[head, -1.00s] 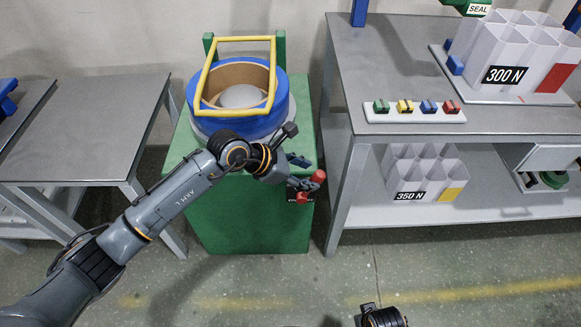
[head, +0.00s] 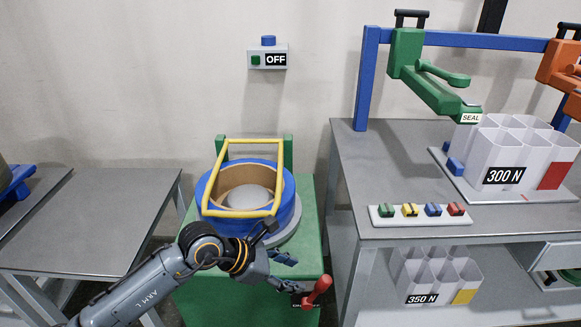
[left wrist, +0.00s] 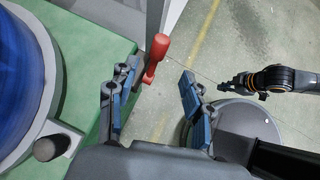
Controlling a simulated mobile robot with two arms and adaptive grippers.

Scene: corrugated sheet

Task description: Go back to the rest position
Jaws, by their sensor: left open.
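My left gripper (head: 290,272) is open in front of the green stand's right front corner. It is close to a red-handled lever (head: 318,291) at the stand's front. In the left wrist view, the open fingers of the left gripper (left wrist: 154,88) stand apart, with the red handle (left wrist: 159,50) between and beyond their tips. Whether a finger touches it I cannot tell. My right arm (left wrist: 268,81) shows only in the left wrist view, over the floor; its jaws are too small to judge.
A green stand (head: 312,222) carries a blue drum (head: 287,203) with a yellow frame (head: 251,141). A grey table (head: 75,225) is at left. A workbench (head: 375,165) at right holds clips and a white 300 N rack (head: 497,150). A wall box (head: 267,57) reads OFF.

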